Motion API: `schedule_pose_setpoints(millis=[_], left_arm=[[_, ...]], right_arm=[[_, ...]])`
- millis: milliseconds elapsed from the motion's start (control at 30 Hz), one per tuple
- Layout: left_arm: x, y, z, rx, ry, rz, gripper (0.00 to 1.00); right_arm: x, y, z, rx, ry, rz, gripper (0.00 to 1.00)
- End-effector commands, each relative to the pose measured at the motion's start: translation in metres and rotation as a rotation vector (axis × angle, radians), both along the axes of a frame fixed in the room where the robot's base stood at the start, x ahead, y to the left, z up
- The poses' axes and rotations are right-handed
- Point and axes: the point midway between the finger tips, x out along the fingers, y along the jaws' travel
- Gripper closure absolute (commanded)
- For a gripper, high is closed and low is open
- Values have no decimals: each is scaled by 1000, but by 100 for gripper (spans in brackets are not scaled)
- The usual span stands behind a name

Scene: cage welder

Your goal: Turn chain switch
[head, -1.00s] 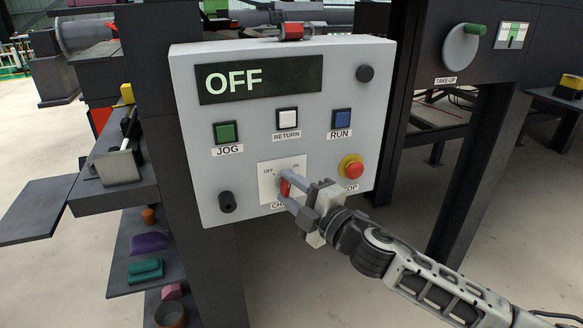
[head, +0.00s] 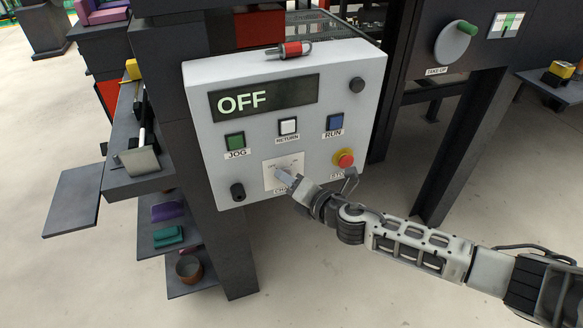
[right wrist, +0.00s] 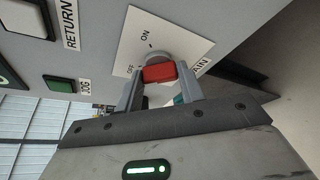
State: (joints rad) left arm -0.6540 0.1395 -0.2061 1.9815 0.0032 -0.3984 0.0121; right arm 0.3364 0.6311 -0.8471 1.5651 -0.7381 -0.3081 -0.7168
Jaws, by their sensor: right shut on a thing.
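The chain switch is a red knob (right wrist: 160,72) on a white plate (head: 268,181) with OFF and ON marks, low on the grey control box. The plate also shows in the right wrist view (right wrist: 135,35). My right gripper (head: 285,178) is shut on the knob and hides it in the head view. In the right wrist view my two fingers (right wrist: 158,82) stand on either side of the red knob, and the plate's ON mark is above it. The box's display (head: 265,97) reads OFF. My left gripper is not in view.
Close around the switch are the green JOG button (head: 235,140), white RETURN button (head: 288,126), blue RUN button (head: 334,122), red stop button (head: 345,157) and a black knob (head: 238,191). The floor in front is clear.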

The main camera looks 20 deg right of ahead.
Motion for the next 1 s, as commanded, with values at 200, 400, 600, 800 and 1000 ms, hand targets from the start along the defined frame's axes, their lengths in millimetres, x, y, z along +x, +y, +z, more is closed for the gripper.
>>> schedule_pose_setpoints(millis=[200,400,600,800,1000], left_arm=[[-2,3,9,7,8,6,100],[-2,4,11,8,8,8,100],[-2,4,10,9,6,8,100],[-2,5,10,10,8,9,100],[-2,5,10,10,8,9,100]], right_arm=[[-1,2,2,-87,-2,3,85],[0,2,0,-122,-4,2,85],[0,2,-1,-130,-4,2,85],[-1,1,-1,-130,-4,2,85],[0,1,-1,-129,-4,1,40]])
